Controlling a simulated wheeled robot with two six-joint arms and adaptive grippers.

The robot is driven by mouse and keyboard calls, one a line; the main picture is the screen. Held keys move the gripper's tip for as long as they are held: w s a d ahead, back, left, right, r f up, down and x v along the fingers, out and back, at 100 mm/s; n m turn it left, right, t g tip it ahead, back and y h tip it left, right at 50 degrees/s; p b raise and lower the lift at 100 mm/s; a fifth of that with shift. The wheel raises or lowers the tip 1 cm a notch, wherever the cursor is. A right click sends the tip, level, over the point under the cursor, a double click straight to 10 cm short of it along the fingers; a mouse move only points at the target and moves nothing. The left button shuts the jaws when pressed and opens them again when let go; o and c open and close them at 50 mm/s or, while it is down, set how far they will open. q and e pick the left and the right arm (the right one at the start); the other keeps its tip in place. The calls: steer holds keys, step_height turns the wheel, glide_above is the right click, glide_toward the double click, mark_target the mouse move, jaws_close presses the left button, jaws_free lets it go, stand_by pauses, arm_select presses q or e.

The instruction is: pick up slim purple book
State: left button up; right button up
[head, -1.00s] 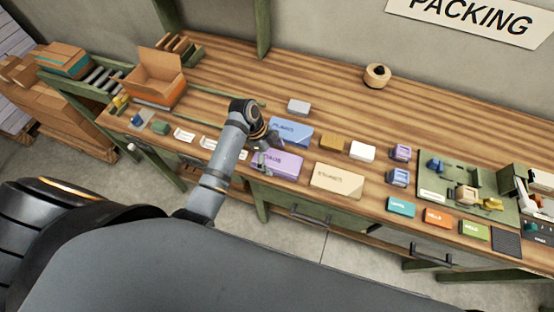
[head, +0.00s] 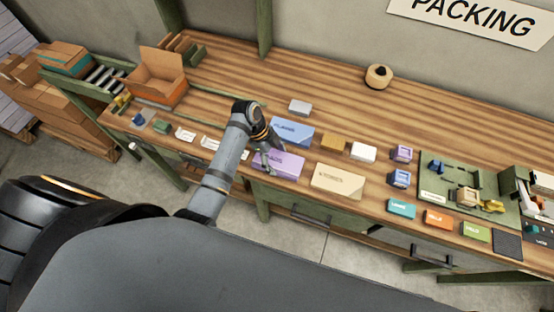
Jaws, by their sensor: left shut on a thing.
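The slim purple book (head: 285,166) lies flat near the table's front edge, with pale lettering partly hidden by my fingers. My left gripper (head: 268,162) reaches down over its left part and is shut on it. Where the fingers grip is too small to tell clearly, and I see no clear gap between the book and the table. My right gripper is not in view.
A blue book (head: 291,131) lies just behind, and a cream book (head: 338,181) lies to the right. Small boxes, including a white one (head: 363,152), lie nearby. An open carton (head: 157,77) stands at left. The back of the table (head: 330,90) is mostly clear.

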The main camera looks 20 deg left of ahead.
mark_target(280, 161)
arm_select(q)
steer(key=shift+r, duration=0.25)
steer(key=b+v, duration=0.2)
steer(key=shift+d+r, duration=0.15)
steer(key=shift+r, duration=0.3)
steer(key=a+r, duration=0.1)
steer(key=s+a+r, duration=0.1)
steer(key=a+r, duration=0.1)
steer(key=r, duration=0.1)
steer(key=shift+s+a+r+b, duration=0.1)
steer(key=shift+s+r+b, duration=0.05)
steer(key=shift+s+b, duration=0.25)
steer(key=s+a+r+b, duration=0.1)
steer(key=s+a+r, duration=0.4)
steer(key=a, duration=0.3)
steer(key=shift+a+r, duration=0.25)
steer(key=shift+a, duration=0.05)
